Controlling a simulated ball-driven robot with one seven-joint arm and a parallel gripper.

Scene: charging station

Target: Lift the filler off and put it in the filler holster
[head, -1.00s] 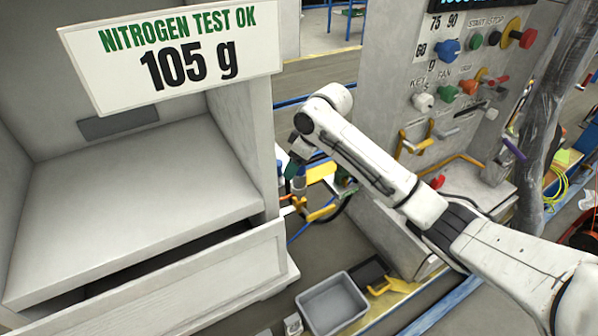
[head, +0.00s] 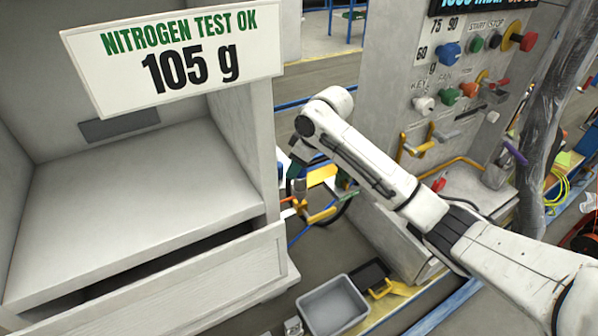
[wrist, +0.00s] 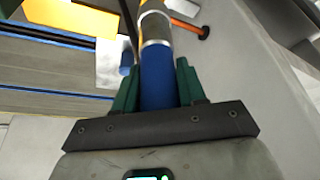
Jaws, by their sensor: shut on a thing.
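In the wrist view my gripper (wrist: 157,88) has its green fingers on both sides of the blue grip of the filler (wrist: 158,80). Above the blue part the filler has a silver ring and a grey section. In the head view my gripper (head: 295,167) hangs down beside the cabinet's right side. The filler (head: 299,188) shows there as a small grey upright part below the fingers, close to yellow fittings (head: 321,176). Whether it touches them is unclear. A yellow bracket (head: 417,142) sticks out of the control panel; I cannot tell whether it is the filler holster.
A cabinet (head: 140,210) with a "105 g" sign (head: 175,55) stands at left. The control panel (head: 400,85) with knobs stands at right, behind my arm. A grey bin (head: 333,305) sits low in front, beside a black tray (head: 369,274). Hoses hang near the yellow fittings.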

